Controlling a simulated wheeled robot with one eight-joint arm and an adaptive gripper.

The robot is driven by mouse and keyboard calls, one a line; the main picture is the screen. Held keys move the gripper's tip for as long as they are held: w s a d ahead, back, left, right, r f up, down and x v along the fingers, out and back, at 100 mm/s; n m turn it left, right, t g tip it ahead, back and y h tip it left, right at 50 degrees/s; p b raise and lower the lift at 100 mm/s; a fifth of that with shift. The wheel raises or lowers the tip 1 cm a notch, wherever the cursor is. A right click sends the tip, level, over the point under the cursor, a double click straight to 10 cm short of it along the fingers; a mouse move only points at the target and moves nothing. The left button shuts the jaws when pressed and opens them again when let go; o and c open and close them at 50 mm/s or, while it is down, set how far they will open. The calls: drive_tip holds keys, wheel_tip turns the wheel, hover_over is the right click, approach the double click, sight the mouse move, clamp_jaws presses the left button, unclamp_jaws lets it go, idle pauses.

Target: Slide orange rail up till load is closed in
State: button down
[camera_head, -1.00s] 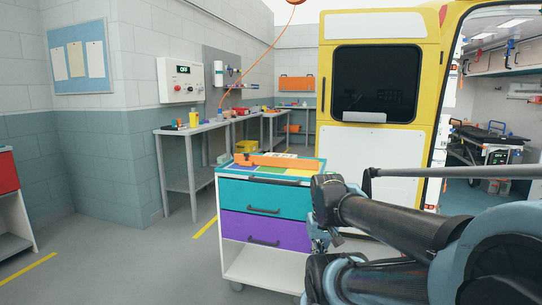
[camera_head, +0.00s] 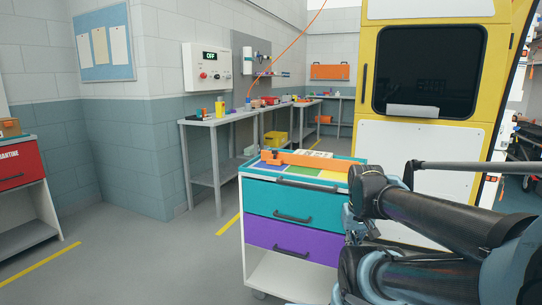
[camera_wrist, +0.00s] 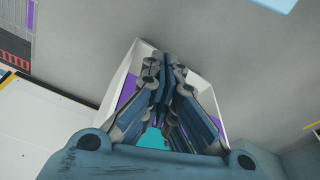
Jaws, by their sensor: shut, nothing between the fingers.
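An orange rail (camera_head: 300,159) lies across the coloured top of a white cart (camera_head: 256,262) with teal and purple drawers. Small pale items (camera_head: 320,154) sit behind the rail's right part; I cannot tell exactly what they are. In the wrist view my gripper (camera_wrist: 168,62) is shut and empty, its fingers together in front of the cart's white side panel (camera_wrist: 205,92). The cart's purple and teal parts show between and beside the fingers. In the head view my arm covers the cart's right side, and my gripper cannot be made out.
A yellow and white vehicle door (camera_head: 428,70) stands behind the cart on the right. A long grey workbench (camera_head: 212,121) with tools runs along the left wall. A red-drawer cabinet (camera_head: 25,165) is at the far left. The floor between cabinet and cart is clear.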

drive_tip(key=shift+a+r, duration=0.1)
drive_tip(key=shift+a, duration=0.1)
drive_tip(key=w+a+r+n+t+h, duration=0.1)
drive_tip(key=w+a+r+n+t, duration=0.15)
drive_tip(key=w+r+n, duration=0.65)
drive_tip(key=w+a+r+n+t+h, duration=0.1)
drive_tip(key=w+a+r+n, duration=0.5)
drive_tip(key=w, duration=0.6)
drive_tip(key=w+a+r+n+t, duration=0.2)
drive_tip(key=w+a+r+n, duration=0.1)
drive_tip(key=w+a+n, duration=0.7)
drive_tip(key=w+a+r+n+t, duration=0.2)
drive_tip(key=w+a+n, duration=0.7)
drive_tip(key=a, duration=0.2)
drive_tip(key=shift+g, duration=0.25)
drive_tip(key=x, duration=0.8)
drive_tip(key=shift+w+a+f, duration=0.1)
drive_tip(key=shift+w+f, duration=0.1)
drive_tip(key=shift+w, duration=0.15)
drive_tip(key=w, duration=0.3)
drive_tip(key=shift+d+f, duration=0.35)
drive_tip(key=shift+w+d, duration=0.1)
drive_tip(key=shift+w, duration=0.65)
